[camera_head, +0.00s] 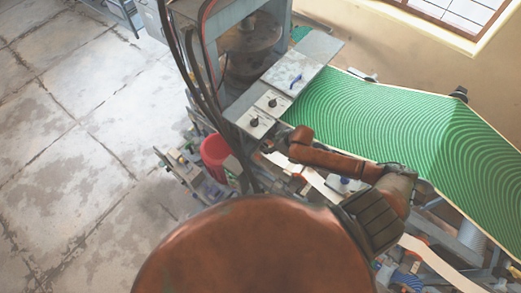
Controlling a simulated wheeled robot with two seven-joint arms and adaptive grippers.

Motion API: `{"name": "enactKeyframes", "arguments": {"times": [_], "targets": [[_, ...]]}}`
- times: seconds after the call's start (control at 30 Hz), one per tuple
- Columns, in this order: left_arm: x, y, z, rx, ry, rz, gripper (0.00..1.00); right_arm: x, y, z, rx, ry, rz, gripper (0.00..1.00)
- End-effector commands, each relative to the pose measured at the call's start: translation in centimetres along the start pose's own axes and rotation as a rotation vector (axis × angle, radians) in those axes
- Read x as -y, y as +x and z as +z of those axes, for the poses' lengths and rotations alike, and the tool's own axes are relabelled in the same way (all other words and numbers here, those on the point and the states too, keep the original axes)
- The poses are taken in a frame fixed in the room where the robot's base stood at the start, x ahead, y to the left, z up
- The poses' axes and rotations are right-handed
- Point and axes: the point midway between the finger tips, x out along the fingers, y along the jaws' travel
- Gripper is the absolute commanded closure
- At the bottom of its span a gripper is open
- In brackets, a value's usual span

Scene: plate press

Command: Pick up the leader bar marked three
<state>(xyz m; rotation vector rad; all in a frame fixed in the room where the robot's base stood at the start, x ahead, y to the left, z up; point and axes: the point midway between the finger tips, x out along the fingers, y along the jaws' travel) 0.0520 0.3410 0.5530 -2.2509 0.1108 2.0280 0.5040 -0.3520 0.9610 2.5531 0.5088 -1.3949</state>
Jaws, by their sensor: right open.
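I cannot make out a leader bar marked three; no number is readable in the head view. My right gripper (267,146) is small and dark, at the end of my rust-brown arm. It is open, close to the front edge of the grey control box (268,104) with dark knobs. I see nothing held in it, though its fingers are hard to make out. My left gripper is out of view. My own large brown body part covers the bottom centre and hides what lies beneath.
A green patterned sheet (390,118) slopes across the right, behind my arm. The press (245,45) stands at the top centre, with hanging cables in front. Clear concrete floor (80,150) lies at left.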

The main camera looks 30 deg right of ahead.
Motion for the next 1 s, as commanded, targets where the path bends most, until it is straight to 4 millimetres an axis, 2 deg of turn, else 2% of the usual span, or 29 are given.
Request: {"name": "enactKeyframes", "arguments": {"times": [0.2,0.33,0.67,1.0], "targets": [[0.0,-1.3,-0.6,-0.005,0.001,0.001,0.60,0.8,2.7,-0.8,-0.002,0.001,-0.002,0.54],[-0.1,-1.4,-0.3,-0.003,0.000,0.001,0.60,0.8,4.3,-0.7,-0.001,0.001,-0.001,0.54],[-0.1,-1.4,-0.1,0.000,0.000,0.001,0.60,0.7,5.1,-0.5,0.000,0.000,0.000,0.54],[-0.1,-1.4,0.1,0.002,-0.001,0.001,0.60,0.7,5.0,-0.5,0.000,0.001,0.000,0.76]]}}
